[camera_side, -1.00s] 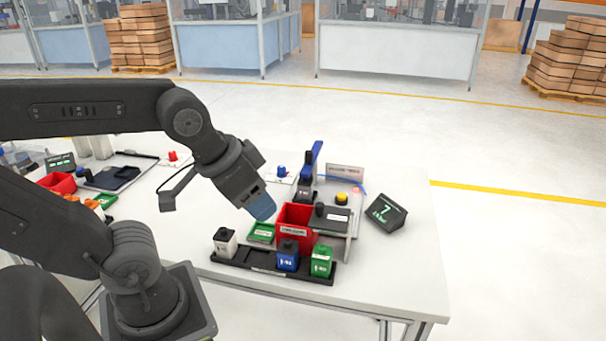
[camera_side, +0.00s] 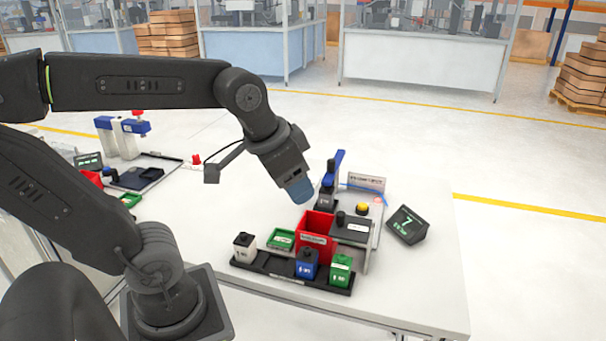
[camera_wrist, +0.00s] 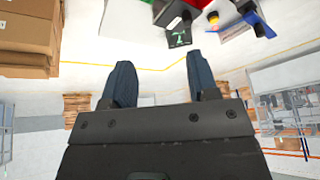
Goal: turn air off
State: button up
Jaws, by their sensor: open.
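A blue lever (camera_side: 338,165) stands upright on a dark block at the back of the white table in the side view, near a thin blue hose and a small sign. A blue part (camera_wrist: 258,22), perhaps the same lever, shows at the top right of the wrist view. My gripper (camera_side: 299,192) hangs in the air to the left of the lever and above the red bin, pointing down and slightly right. Its two blue fingers (camera_wrist: 160,70) are apart with nothing between them. My gripper hides part of the table behind it.
A red bin (camera_side: 315,228), a yellow button (camera_side: 362,209) and a display reading 7 (camera_side: 407,225) stand near my gripper. A black rack (camera_side: 275,268) holds white, blue and green containers at the front.

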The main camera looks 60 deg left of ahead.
jog(key=w+a+m+g, duration=0.3)
jog(key=w+a, duration=1.5)
jog(key=w+a+f+m+g, duration=0.1)
jog(key=w+a+f, duration=0.1)
jog(key=a, duration=0.4)
jog(key=w+a+f, duration=0.2)
jog(key=a+f, duration=0.1)
jog(key=a, duration=0.3)
jog(key=a+f+m+g, duration=0.1)
jog(key=a+f, duration=0.6)
jog(key=a, duration=0.1)
jog(key=f, duration=1.2)
jog(key=shift+s+a+f, duration=0.15)
jog(key=shift+s+f, duration=0.15)
jog(key=shift+s, duration=0.05)
jog(key=shift+c, duration=0.4)
jog(key=c, duration=0.8)
jog(key=shift+c, duration=0.2)
